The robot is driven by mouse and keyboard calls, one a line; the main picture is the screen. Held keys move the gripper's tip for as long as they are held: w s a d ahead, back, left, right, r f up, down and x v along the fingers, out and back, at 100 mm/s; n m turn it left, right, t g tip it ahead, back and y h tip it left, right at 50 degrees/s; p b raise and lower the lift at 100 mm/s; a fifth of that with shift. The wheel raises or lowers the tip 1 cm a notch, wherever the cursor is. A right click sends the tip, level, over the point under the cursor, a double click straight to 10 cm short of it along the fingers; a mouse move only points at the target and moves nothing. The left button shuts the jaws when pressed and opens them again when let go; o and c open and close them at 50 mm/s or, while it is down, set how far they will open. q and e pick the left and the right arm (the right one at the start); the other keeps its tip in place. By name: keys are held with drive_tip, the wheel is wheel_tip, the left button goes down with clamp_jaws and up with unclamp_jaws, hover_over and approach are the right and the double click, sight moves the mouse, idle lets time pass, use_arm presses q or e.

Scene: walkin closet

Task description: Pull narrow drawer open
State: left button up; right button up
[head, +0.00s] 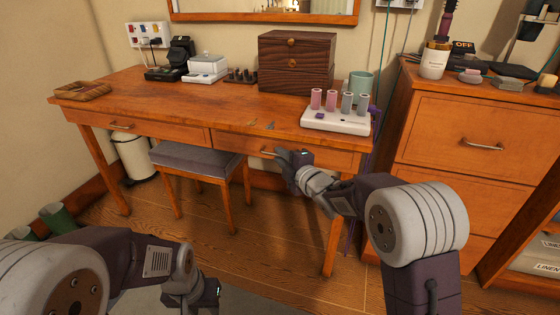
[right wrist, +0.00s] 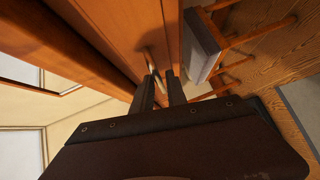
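The wooden desk has two front drawers side by side, a left drawer (head: 165,132) and a right drawer (head: 235,143); both look shut. The right drawer's bar handle (head: 266,153) also shows in the right wrist view (right wrist: 151,62). My right gripper (head: 284,160) is at this handle, partly covering it in the head view. In the right wrist view its two fingers (right wrist: 163,82) stand apart, with the handle just at their tips; contact cannot be told. My left gripper (head: 210,297) is low at the bottom of the head view, away from the desk; its fingers are unclear.
A grey-cushioned stool (head: 195,160) stands under the desk, left of my right gripper. A wooden cabinet (head: 455,140) stands at the right. A white tray with rollers (head: 335,121) and a dark wooden box (head: 297,65) sit on the desk. A white bin (head: 133,157) is at the left.

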drive_tip(key=shift+w+a, duration=0.3)
drive_tip(key=shift+w, duration=0.25)
clamp_jaws()
drive_tip(key=shift+f, duration=0.1)
idle(0.9)
